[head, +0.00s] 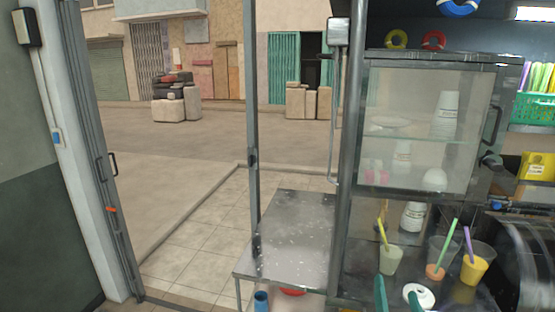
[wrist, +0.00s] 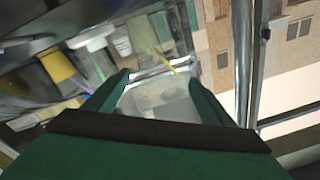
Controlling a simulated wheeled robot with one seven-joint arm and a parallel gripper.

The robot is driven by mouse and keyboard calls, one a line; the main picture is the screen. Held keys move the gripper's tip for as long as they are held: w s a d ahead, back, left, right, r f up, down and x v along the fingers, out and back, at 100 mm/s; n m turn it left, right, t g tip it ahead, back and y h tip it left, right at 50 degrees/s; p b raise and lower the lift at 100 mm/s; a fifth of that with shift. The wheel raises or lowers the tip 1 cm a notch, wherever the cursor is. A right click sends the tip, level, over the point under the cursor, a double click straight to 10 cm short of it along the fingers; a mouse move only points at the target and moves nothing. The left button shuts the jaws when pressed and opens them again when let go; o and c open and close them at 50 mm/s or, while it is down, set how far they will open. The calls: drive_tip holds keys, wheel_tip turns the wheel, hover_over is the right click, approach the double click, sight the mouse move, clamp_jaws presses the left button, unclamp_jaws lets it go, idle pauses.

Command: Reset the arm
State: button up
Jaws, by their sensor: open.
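My gripper (head: 397,296) shows as two green fingers at the bottom of the head view, in front of the counter with the drinks. In the wrist view my gripper (wrist: 158,80) is open, its fingers spread left and right. A clear cup (wrist: 160,100) with a yellow straw appears between the fingers there; I cannot tell whether they touch it. In the head view a pale cup with a yellow straw (head: 390,261) stands upright on the counter, just beyond the fingers.
A yellow cup (head: 474,269) and a clear cup (head: 437,254) with straws stand to the right, near a white round lid-like thing (head: 419,295). A glass cabinet (head: 420,125) rises behind. A bare metal table (head: 290,235) is left; open tiled floor (head: 195,260) lies beyond.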

drive_tip(key=s+a+f+n+g, duration=0.1)
drive_tip(key=s+a+f+g, duration=0.1)
drive_tip(key=s+a+f, duration=1.65)
drive_tip(key=s+a+n+y, duration=0.2)
drive_tip(key=s+a, duration=0.4)
drive_tip(key=s, duration=0.6)
drive_tip(key=s+a+n+g+y, duration=0.1)
drive_tip(key=s+a+n, duration=0.3)
drive_tip(key=s, duration=0.8)
drive_tip(key=shift+a+r+n+y, duration=0.15)
drive_tip(key=shift+a+n+y, duration=0.2)
drive_tip(key=shift+a, duration=0.65)
drive_tip(key=shift+w, duration=0.25)
drive_tip(key=shift+a, duration=0.1)
